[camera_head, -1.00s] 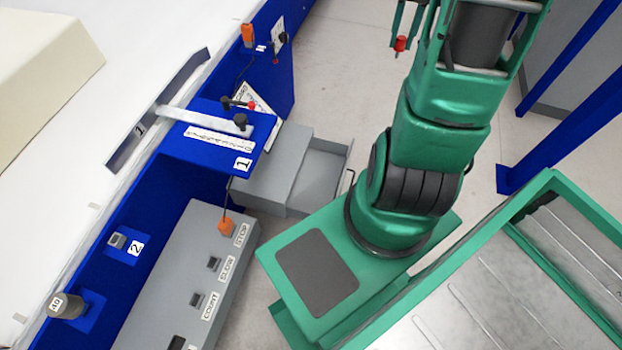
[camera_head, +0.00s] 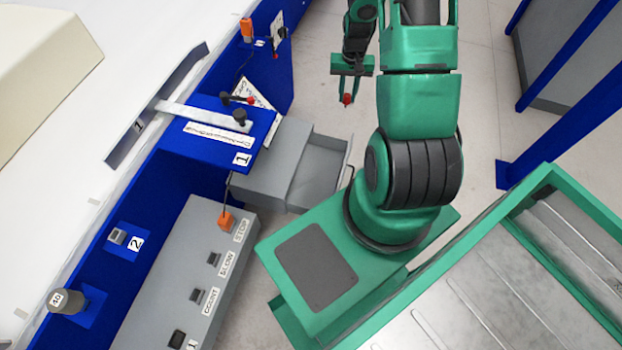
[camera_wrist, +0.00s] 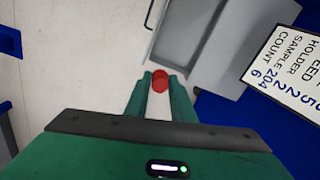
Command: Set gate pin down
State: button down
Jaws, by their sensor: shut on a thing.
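The gate pin, seen as a small red head (camera_head: 347,100), is between the fingertips of my gripper (camera_head: 348,92). In the wrist view the red pin head (camera_wrist: 160,82) sits between the green fingers of my gripper (camera_wrist: 158,85). My gripper is shut on it and holds it in the air over the pale floor, to the right of the blue bench. The rest of the pin is hidden.
An open grey drawer (camera_head: 322,172) juts from the bench, below and left of my gripper; its edge also shows in the wrist view (camera_wrist: 215,70). A paper label (camera_wrist: 285,68) stands right of it. A grey control box (camera_head: 190,270) lies nearer.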

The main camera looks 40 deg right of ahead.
jog(key=a+f+n, duration=0.1)
jog(key=a+f, duration=0.2)
jog(key=f, duration=0.4)
jog(key=a+f, duration=0.4)
jog(key=f, duration=0.3)
send_near(321, 180)
jog(key=shift+f+n, duration=0.4)
jog(key=shift+f, duration=1.15)
jog(key=c, duration=1.5)
grip_release()
jog(key=shift+f, duration=0.1)
